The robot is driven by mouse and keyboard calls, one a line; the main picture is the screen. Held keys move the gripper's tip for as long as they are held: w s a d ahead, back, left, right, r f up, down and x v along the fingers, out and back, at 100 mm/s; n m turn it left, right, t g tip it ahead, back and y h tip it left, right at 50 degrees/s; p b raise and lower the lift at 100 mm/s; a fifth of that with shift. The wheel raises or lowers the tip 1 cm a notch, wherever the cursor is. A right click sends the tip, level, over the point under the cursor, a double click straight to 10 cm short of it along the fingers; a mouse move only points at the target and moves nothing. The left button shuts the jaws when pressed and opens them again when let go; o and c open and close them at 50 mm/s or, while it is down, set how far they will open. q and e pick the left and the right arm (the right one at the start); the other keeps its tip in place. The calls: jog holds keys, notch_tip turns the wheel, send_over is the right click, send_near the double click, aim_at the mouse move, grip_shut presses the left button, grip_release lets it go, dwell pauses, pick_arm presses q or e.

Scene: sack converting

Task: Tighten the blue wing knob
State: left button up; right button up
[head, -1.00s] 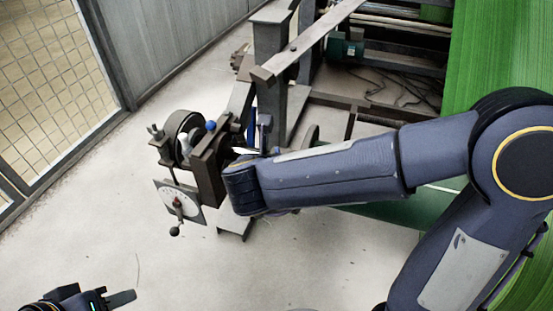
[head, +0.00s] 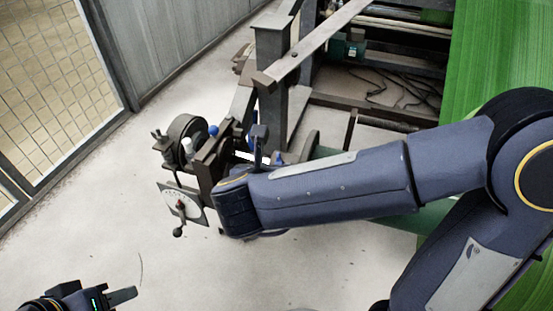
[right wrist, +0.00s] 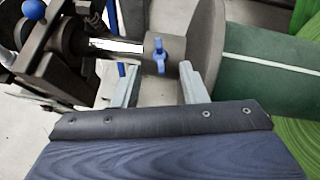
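The blue wing knob (right wrist: 159,55) sits upright on a grey-brown block at the end of a pale shaft in the right wrist view. In the head view a small blue piece, likely the same knob (head: 280,158), shows just above my right forearm. My right gripper (right wrist: 160,70) is open, its two grey fingers apart on either side of the knob's block. The knob lies between and slightly beyond the fingertips; no contact is visible. In the head view the right fingers are mostly hidden by my wrist. My left gripper (head: 105,298) is at the lower left, partly cut off, away from the machine.
A steel post (head: 273,85) stands behind. A green roll (right wrist: 265,75) lies right of the knob. The floor in front is clear.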

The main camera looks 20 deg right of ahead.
jog(key=v, duration=0.2)
jog(key=shift+s+a+r, duration=0.1)
jog(key=shift+s+r, duration=0.05)
jog(key=shift+s, duration=0.1)
